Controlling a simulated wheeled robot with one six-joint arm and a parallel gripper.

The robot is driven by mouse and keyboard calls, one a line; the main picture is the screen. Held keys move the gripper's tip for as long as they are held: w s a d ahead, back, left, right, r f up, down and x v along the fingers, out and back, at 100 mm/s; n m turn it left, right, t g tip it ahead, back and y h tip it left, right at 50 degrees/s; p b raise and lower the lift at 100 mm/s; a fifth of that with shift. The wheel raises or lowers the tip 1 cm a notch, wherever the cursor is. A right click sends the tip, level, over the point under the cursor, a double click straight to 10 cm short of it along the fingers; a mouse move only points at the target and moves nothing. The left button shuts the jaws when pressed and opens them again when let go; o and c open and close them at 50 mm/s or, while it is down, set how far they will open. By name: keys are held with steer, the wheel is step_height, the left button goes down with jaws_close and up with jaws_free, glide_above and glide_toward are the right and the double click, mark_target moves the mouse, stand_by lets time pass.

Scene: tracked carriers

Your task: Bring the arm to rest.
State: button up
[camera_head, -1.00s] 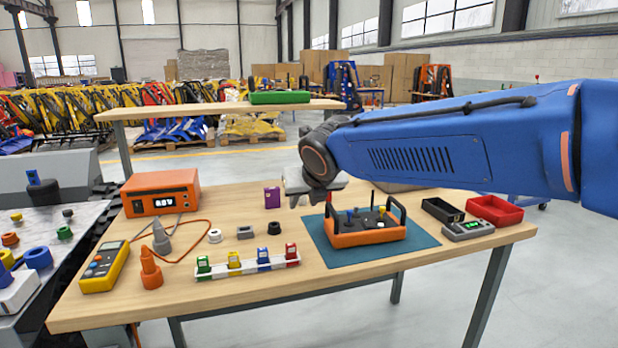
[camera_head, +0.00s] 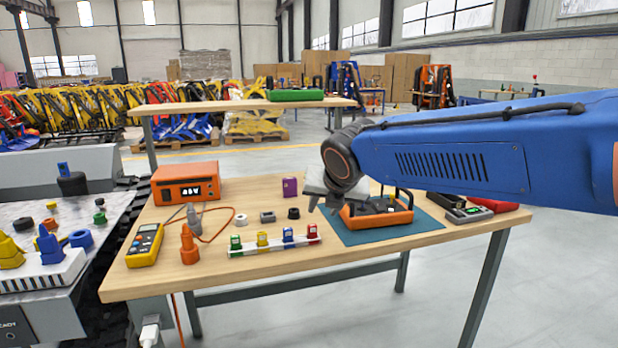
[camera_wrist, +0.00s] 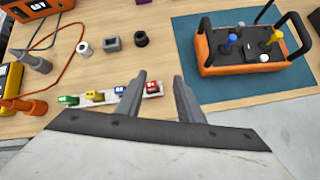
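My arm reaches in from the right in the head view, above the workbench (camera_head: 215,268).
A raised shelf (camera_head: 190,108) runs behind.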

steer(key=s+d+f+m+g+h, duration=0.1)
steer(key=s+d+f+m, duration=0.2)
steer(key=s+d+m, duration=0.5)
steer(key=s+d+f+m+g+h, duration=0.1)
steer(key=s+d+f+m, duration=0.2)
steer(key=s+d+m, duration=0.55)
steer(key=s+d+f+m, duration=0.4)
steer(key=s+m, duration=0.2)
steer(key=m, duration=0.3)
steer(key=s+d+f+m+g, duration=0.1)
steer(key=s+d+f+m, duration=0.4)
steer(key=m, duration=0.5)
steer(key=shift+s+f+g, duration=0.2)
steer(key=shift+s+g, duration=0.1)
steer(key=shift+s, duration=0.9)
steer(key=shift+a, duration=0.15)
